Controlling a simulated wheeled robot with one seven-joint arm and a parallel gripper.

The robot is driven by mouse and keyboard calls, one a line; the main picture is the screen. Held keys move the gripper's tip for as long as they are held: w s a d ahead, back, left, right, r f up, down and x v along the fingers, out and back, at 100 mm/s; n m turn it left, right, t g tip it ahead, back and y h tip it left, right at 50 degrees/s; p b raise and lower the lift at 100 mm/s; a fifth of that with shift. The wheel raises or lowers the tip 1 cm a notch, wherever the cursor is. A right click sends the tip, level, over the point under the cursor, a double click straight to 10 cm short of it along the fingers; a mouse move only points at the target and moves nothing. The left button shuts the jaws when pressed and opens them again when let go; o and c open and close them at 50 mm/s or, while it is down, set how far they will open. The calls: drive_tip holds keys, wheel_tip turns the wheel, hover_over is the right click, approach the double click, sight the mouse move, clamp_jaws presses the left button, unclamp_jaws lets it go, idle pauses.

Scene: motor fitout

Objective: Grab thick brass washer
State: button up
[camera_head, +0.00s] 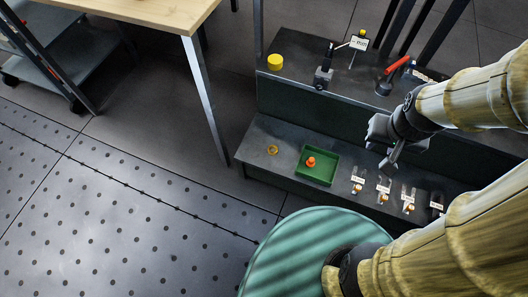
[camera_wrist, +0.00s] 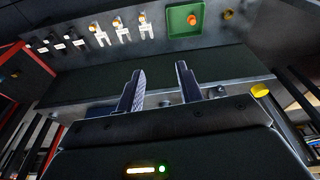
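A brass-coloured ring (camera_head: 272,150), which looks like the thick brass washer, lies flat on the lower dark shelf, left of the green tray. In the wrist view a small brass-coloured thing (camera_wrist: 228,14) shows at the top, right of the tray; its shape is hard to make out there. My gripper (camera_head: 388,167) is above the shelf unit, well to the right of the ring. In the wrist view my gripper (camera_wrist: 160,67) has its two fingers apart with nothing between them.
A green tray (camera_head: 333,166) holds an orange piece (camera_head: 311,161). Several labelled holders (camera_head: 384,190) with orange-tipped parts stand right of it. The upper ledge carries a yellow cylinder (camera_head: 275,62), a dark clamp-like device (camera_head: 323,78) and a red-handled tool (camera_head: 396,66). A wooden table (camera_head: 150,10) stands left.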

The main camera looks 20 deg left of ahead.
drive_tip(key=o, duration=0.5)
drive_tip(key=shift+a, duration=0.1)
drive_tip(key=shift+o, duration=0.3)
drive_tip(key=w+a+f+n+g+h+b, duration=0.2)
drive_tip(key=w+a+f+n+b, duration=0.1)
drive_tip(key=a+f+n, duration=0.4)
wheel_tip(320, 180, down, 4)
drive_tip(key=shift+w+a+r+n, duration=0.25)
drive_tip(key=shift+w+a+n, duration=0.15)
drive_tip(key=shift+a, duration=0.85)
drive_tip(key=s+a+f+n+t+h+b, duration=0.2)
drive_tip(key=a+f+n+t, duration=0.3)
drive_tip(key=a+f+n, duration=0.6)
drive_tip(key=s+a+f+n+t+h+b, duration=0.2)
drive_tip(key=s+a+f+n+t+b, duration=0.2)
drive_tip(key=a+f+n, duration=0.7)
drive_tip(key=a+f+t+b, duration=0.1)
drive_tip(key=a+f+t, duration=0.1)
drive_tip(key=a+f, duration=0.3)
drive_tip(key=shift+a+n+t, duration=0.15)
drive_tip(key=shift+n+t, duration=0.15)
drive_tip(key=shift+n, duration=0.1)
drive_tip(key=shift+f, duration=0.15)
